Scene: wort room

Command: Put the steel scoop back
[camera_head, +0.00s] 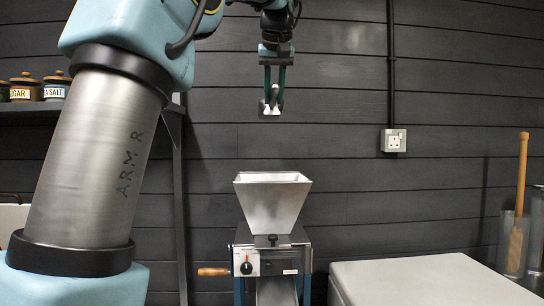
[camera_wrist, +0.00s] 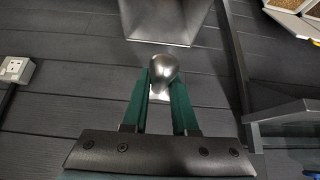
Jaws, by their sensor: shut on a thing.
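My gripper (camera_head: 272,103) is raised in front of the dark wall, above the grain mill. Its green fingers point down and are shut on a small steel thing with a rounded, shiny end, which I take to be the steel scoop (camera_wrist: 163,67). In the wrist view the rounded end shows between the fingertips. The rest of the scoop is mostly hidden, so its full shape and tilt cannot be told.
The mill's steel hopper (camera_head: 272,203) is below my gripper; it also shows in the wrist view (camera_wrist: 168,22). A pale worktop or lid (camera_head: 430,280) is at lower right, beside steel cylinders with a wooden paddle (camera_head: 519,205). Jars (camera_head: 25,88) stand on a left shelf.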

